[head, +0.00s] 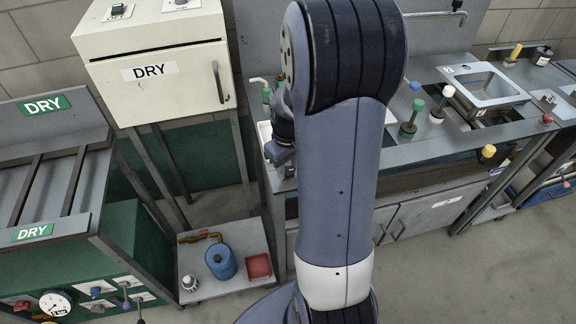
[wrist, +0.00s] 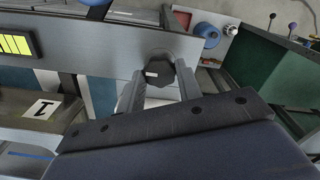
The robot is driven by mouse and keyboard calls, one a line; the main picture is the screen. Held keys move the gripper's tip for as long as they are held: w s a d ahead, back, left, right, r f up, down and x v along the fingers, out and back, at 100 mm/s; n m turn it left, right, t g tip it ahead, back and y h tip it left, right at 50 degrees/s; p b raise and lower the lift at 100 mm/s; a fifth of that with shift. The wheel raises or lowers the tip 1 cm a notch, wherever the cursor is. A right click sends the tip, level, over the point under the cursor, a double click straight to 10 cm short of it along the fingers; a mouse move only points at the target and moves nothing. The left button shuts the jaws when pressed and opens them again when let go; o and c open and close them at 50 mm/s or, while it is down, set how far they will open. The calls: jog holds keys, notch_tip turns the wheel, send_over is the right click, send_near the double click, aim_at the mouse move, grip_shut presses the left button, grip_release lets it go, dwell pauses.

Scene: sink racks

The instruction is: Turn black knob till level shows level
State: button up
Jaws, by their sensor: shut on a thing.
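The black knob (wrist: 159,71), faceted with a small white mark, sits on a grey rail in the wrist view. My gripper (wrist: 160,82) has a finger on each side of the knob and is shut on it. A level (wrist: 16,44), a yellow-green vial with dark lines in a dark frame, is at the left edge of the wrist view, partly cut off. I cannot make out its bubble. In the head view my gripper (head: 281,156) is at the grey counter's left end, largely behind my arm; the knob and level are hidden there.
A white cabinet (head: 155,90) marked DRY stands to the left. A low cart (head: 222,282) with a blue canister (head: 221,262) and red tray (head: 258,266) is below. Bottle-like handles and a sink basin (head: 485,88) are on the right counter. Open floor lies front right.

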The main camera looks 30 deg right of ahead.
aim_at(288, 171)
jog(key=shift+s+f, duration=0.1)
jog(key=shift+f, duration=0.05)
jog(key=o, duration=1)
jog(key=shift+c, duration=0.2)
notch_tip(288, 171, up, 11)
jog(key=shift+f, duration=0.1)
notch_tip(288, 171, down, 11)
jog(key=shift+r, duration=0.2)
jog(key=shift+r, duration=0.1)
dwell(0.4)
